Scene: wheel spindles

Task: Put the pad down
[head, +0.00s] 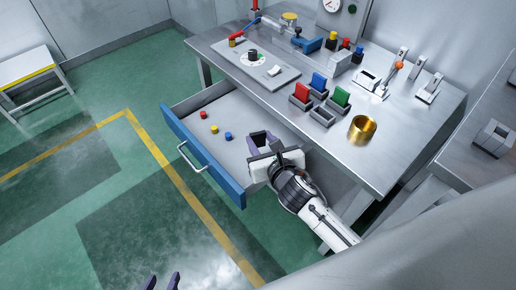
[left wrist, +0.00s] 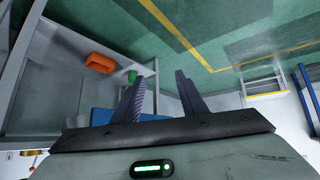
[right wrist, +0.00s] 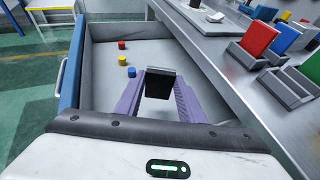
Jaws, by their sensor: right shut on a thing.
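A small black pad (right wrist: 160,84) is held between the two purple fingers of my right gripper (right wrist: 160,92). It is over the open drawer (head: 240,150); whether it touches the drawer floor I cannot tell. In the head view my right gripper (head: 262,142) is at the drawer's right part, and the pad is not clearly seen there. My left gripper (head: 162,281) is at the bottom edge of the head view, away from the drawer. The left wrist view shows its fingers (left wrist: 160,98) apart with nothing between them.
Red (head: 203,114), yellow (head: 214,129) and blue (head: 228,136) pieces lie in the drawer, left of my right gripper. The workbench (head: 405,145) above holds coloured cards in holders, a brass ring (head: 362,129) and levers. The drawer floor between pieces and gripper is clear.

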